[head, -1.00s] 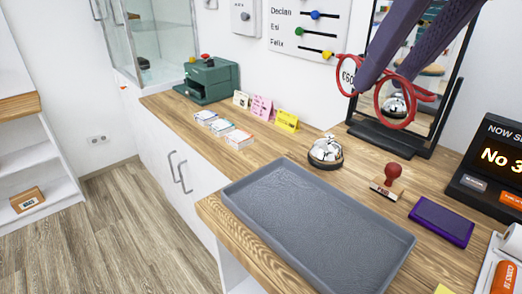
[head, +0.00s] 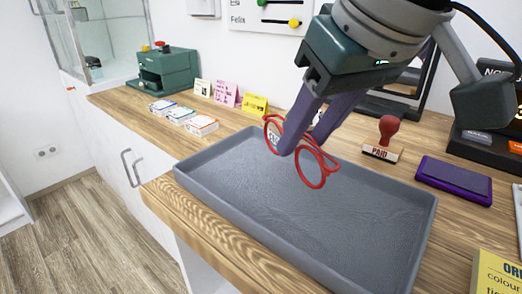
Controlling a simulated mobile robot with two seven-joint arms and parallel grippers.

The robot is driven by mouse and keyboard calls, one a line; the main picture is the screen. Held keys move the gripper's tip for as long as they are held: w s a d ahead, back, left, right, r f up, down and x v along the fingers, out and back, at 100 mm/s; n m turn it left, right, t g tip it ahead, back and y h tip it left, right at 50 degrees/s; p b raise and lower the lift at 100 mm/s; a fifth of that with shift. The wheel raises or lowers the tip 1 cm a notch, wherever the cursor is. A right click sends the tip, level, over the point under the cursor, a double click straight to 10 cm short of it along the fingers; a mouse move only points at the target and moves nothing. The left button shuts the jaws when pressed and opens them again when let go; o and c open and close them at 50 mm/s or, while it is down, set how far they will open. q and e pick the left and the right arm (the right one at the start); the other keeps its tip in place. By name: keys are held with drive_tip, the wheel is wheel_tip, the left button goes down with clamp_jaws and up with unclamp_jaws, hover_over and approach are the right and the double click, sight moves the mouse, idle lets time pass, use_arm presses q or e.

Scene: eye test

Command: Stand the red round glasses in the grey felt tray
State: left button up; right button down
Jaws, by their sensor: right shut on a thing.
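The red round glasses (head: 321,183) hang from my right gripper (head: 287,149) in the head view. The gripper is shut on them near the bridge, with one round lens on either side of the purple fingers. The glasses are over the far part of the grey felt tray (head: 400,215); I cannot tell whether their lower rim touches its floor. The tray lies on the wooden counter and looks empty. My left gripper is not in view.
A red-handled stamp (head: 385,138) and a purple ink pad (head: 453,180) lie right of the tray. Card stacks (head: 201,125) and small signs (head: 255,105) stand to its left. A mirror (head: 411,85) is behind my gripper. A yellow card (head: 497,275) is at lower right.

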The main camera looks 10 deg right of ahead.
sight(306, 162)
wheel_tip(306, 162, down, 5)
drive_tip(key=b, duration=0.2)
drive_tip(key=shift+r+b, duration=0.2)
drive_tip(key=shift+b, duration=0.1)
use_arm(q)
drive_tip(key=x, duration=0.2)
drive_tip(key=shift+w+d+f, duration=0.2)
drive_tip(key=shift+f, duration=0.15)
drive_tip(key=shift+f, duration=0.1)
use_arm(e)
drive_tip(key=shift+f, duration=0.15)
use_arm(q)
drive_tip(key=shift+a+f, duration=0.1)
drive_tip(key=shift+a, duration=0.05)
use_arm(e)
drive_tip(key=shift+c, duration=2.3)
unclamp_jaws()
drive_tip(key=shift+r, duration=0.5)
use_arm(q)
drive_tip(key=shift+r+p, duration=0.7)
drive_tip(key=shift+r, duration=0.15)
use_arm(e)
drive_tip(key=v, duration=1.1)
drive_tip(key=shift+s+r, duration=0.2)
drive_tip(key=shift+s, duration=0.05)
